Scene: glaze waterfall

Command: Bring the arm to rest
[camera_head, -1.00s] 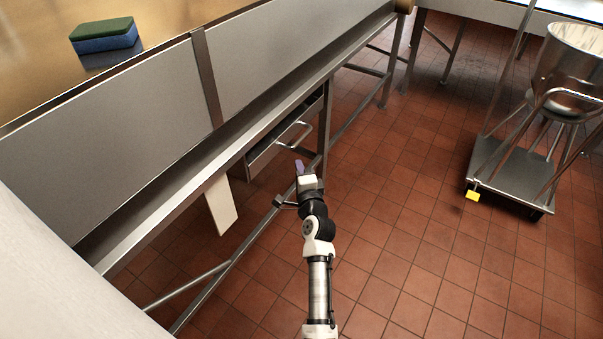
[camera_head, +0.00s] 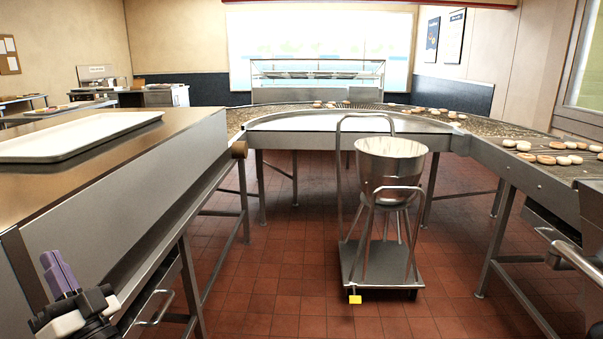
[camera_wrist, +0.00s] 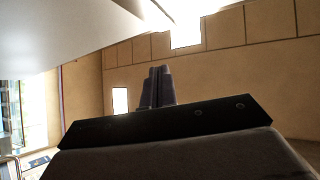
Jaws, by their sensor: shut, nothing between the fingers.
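My gripper (camera_head: 60,274) shows at the lower left of the head view, its purple-grey fingers pointing up. It is shut and empty, beside the steel front of the left counter (camera_head: 140,185) and below its top. In the wrist view the two fingers (camera_wrist: 158,86) stand together with nothing between them. Behind them are the tan wall and a bright opening. Most of my arm is outside the head view.
A white tray (camera_head: 75,136) lies on the left counter. A steel bowl (camera_head: 390,165) stands on a wheeled cart (camera_head: 368,264) mid-floor. A curved conveyor (camera_head: 350,121) carries several doughnuts. Red tiled floor (camera_head: 270,290) is clear between counter and cart.

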